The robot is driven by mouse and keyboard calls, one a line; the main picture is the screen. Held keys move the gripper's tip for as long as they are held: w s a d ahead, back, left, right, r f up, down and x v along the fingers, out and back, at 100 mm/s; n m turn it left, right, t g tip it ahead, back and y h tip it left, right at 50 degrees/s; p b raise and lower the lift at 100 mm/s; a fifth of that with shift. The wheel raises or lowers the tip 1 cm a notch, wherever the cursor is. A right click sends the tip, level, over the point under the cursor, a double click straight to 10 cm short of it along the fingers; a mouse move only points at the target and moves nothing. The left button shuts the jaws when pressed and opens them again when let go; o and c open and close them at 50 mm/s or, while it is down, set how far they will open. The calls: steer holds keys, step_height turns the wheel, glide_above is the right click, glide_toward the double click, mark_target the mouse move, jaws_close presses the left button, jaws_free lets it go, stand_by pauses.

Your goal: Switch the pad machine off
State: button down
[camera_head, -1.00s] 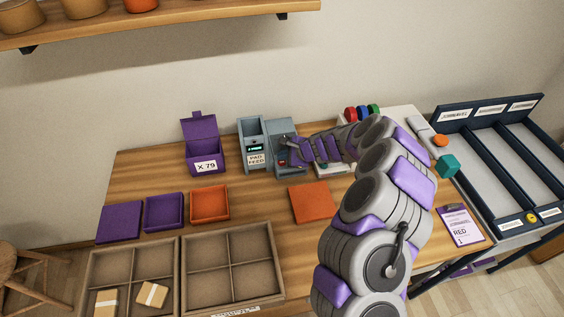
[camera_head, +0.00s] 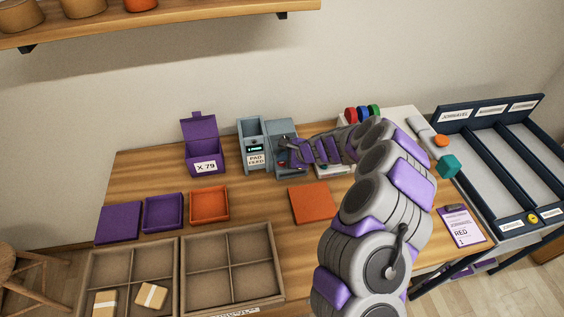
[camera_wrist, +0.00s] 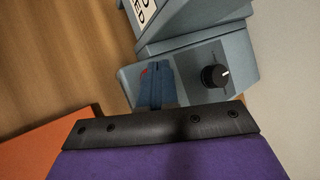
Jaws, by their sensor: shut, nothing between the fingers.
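The pad machine (camera_head: 252,128) is a grey-blue unit with a "PAD FEED" label and a small lit green display, standing at the back of the table. Its right-hand part (camera_head: 283,128) lies partly behind my gripper (camera_head: 288,147). In the wrist view its sloped panel (camera_wrist: 190,64) carries a black knob (camera_wrist: 215,76) with a white pointer mark. A small red part (camera_wrist: 145,72) shows at the left edge of my fingers. My gripper (camera_wrist: 157,66) is shut and empty, over the panel left of the knob. The fingers hide part of the panel; I cannot tell whether they touch it.
A purple open box (camera_head: 201,150) labelled "X 79" stands left of the machine. An orange pad (camera_head: 312,202) lies in front. Purple and orange trays (camera_head: 210,204) and a divided crate (camera_head: 182,270) fill the left front.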

mark_target(284, 163)
steer(key=shift+f, duration=0.15)
steer(key=shift+r+p, duration=0.65)
steer(key=shift+r, duration=0.3)
steer(key=shift+r+p, duration=2.15)
steer(key=shift+r, duration=0.85)
